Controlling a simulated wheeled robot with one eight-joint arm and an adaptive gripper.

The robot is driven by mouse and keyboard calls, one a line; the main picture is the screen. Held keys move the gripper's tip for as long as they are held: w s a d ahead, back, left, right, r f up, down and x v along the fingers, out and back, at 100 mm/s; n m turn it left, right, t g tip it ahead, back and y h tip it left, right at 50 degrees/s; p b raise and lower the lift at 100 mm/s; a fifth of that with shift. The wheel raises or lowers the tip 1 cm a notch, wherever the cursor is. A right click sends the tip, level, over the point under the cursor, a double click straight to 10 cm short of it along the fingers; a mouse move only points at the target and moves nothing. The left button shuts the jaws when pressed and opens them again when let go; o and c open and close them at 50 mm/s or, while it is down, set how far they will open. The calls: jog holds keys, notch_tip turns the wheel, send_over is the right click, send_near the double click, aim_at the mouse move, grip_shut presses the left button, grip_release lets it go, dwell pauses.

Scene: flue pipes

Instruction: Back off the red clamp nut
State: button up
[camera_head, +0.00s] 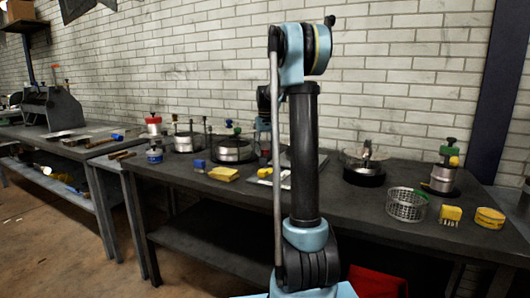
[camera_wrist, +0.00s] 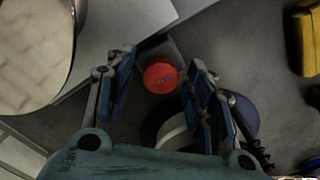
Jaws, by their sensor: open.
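In the wrist view, a round red clamp nut (camera_wrist: 161,77) shows from above, with faint dark marks on its top. It lies between and a little beyond the two fingertips of my gripper (camera_wrist: 157,76). The fingers are spread apart, with blue pads, and hold nothing. I see no contact with the nut; the height gap cannot be told. In the head view my arm stands in front and my gripper cannot be made out clearly. A red-topped fitting (camera_head: 153,119) stands at the left of the bench there; I cannot tell whether it is the same nut.
In the wrist view, a large pale disc with a metal rim (camera_wrist: 36,50) is close on the left. A yellow item (camera_wrist: 306,38) is at upper right. In the head view, the dark bench (camera_head: 253,194) carries metal pipe pieces, a wire basket (camera_head: 406,205) and a yellow brush (camera_head: 451,213).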

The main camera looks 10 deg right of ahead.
notch_tip(320, 180, up, 12)
dwell(0.6)
jog(key=shift+f, duration=0.1)
